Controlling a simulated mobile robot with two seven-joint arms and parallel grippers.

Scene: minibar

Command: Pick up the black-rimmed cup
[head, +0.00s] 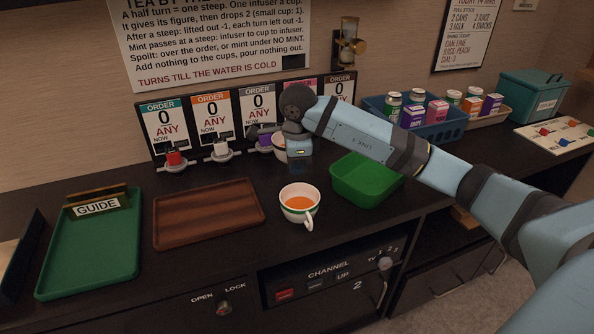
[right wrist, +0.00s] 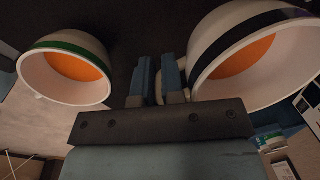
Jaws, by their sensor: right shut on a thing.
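The black-rimmed cup (right wrist: 235,52), white with a dark band and orange inside, fills the upper right of the right wrist view. In the head view, a white cup (head: 278,148) shows partly behind my right gripper, its rim largely hidden. My right gripper (right wrist: 159,82) is shut on the cup's handle; only a pale sliver of it shows between the fingers. In the head view the hand is at the back of the counter, below the order cards. I cannot tell whether the cup is off the counter. My left gripper is out of view.
A green-rimmed cup (head: 294,190) with orange liquid stands nearer the front. A green bin (head: 362,192) is to its right, a brown wooden tray (head: 208,214) to its left. A green guide tray (head: 92,255) is far left. Several order cards (head: 212,116) stand behind.

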